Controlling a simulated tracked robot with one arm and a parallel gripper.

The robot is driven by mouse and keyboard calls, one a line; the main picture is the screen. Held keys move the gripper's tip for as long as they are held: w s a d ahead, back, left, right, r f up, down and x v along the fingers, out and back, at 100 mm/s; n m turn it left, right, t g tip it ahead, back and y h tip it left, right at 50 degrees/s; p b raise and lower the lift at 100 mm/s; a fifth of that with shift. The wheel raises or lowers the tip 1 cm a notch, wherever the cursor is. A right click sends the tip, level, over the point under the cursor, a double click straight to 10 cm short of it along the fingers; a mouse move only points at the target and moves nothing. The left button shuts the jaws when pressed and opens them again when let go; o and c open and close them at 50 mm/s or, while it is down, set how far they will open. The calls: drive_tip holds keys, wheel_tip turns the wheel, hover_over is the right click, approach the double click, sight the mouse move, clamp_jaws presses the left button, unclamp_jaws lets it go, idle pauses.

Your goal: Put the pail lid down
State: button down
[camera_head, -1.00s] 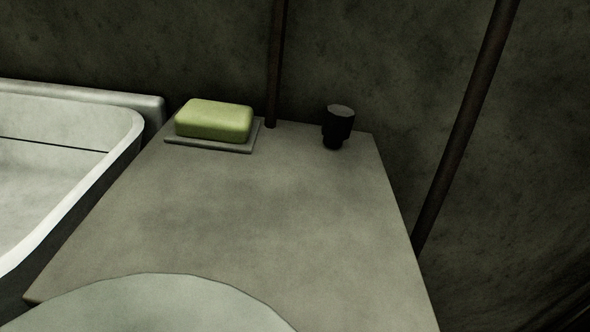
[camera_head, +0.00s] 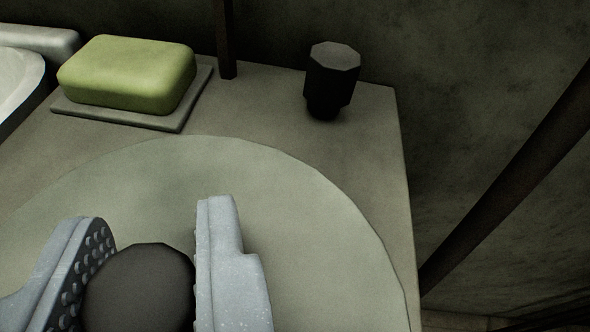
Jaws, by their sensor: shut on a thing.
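The pail lid (camera_head: 280,200) is a wide, round, grey-green disc with a dark knob (camera_head: 140,290) on top. My gripper (camera_head: 152,218) is at the lower left, its two pale grey jaws on either side of the knob, shut on it. The lid lies over the counter top (camera_head: 385,125), and its right rim comes close to the counter's right edge. I cannot tell whether the lid touches the counter or hangs just above it. The near part of the lid is cut off by the frame and partly hidden by the jaws.
A green bar of soap (camera_head: 130,72) on a flat dish (camera_head: 120,117) sits just beyond the lid at the back left. A small black cylinder (camera_head: 331,78) stands at the back right. A pale basin (camera_head: 18,75) shows at the far left. Dark pipes run along the wall.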

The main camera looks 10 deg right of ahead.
drive_tip(key=shift+w+d+f, duration=0.1)
drive_tip(key=shift+w+d, duration=0.2)
drive_tip(key=shift+w, duration=0.25)
drive_tip(key=shift+w+d, duration=0.3)
drive_tip(key=shift+w, duration=0.2)
drive_tip(key=shift+s+f+b, duration=0.1)
drive_tip(key=shift+f+b, duration=0.75)
drive_tip(key=shift+f, duration=0.85)
drive_tip(key=shift+f, duration=0.15)
drive_tip(key=c, duration=1.2)
unclamp_jaws()
drive_tip(key=shift+s+r, duration=0.1)
drive_tip(key=shift+r, duration=0.1)
drive_tip(key=p+v, duration=0.2)
drive_tip(key=v, duration=0.9)
drive_tip(key=shift+s+d+p, duration=0.15)
drive_tip(key=shift+s+p, duration=0.2)
